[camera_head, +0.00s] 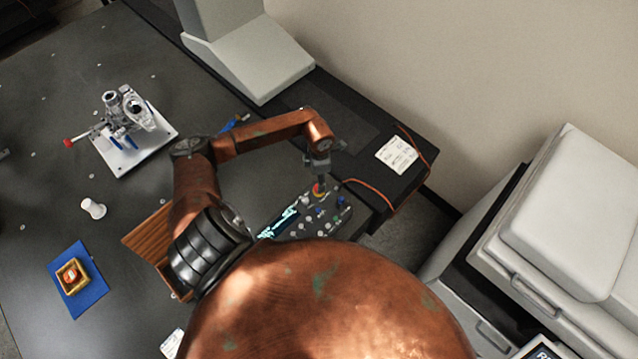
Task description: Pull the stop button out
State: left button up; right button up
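The stop button (317,190), red with a yellow surround, is at the top of a small dark control panel (293,231) at the table's right end. My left gripper (320,180), at the end of the copper arm, points down directly over the button. Its fingertips are at or just above the red cap; contact is not clear. The fingers are small and partly hide the button, so their opening cannot be made out. My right gripper is out of view.
The panel has a lit screen (280,221) and several knobs. An orange cable (398,193) and a paper label (396,154) lie to the right. A grey machine column (245,60) stands behind. A wooden box (150,240) and a white plate with a fixture (136,150) are left.

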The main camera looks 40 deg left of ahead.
pick_arm(q)
notch_tip(320, 180, up, 8)
jog(key=shift+f, duration=0.2)
jog(key=shift+f, duration=0.15)
notch_tip(320, 180, down, 13)
jog(key=shift+r, duration=0.15)
dwell(0.6)
jog(key=shift+r, duration=0.1)
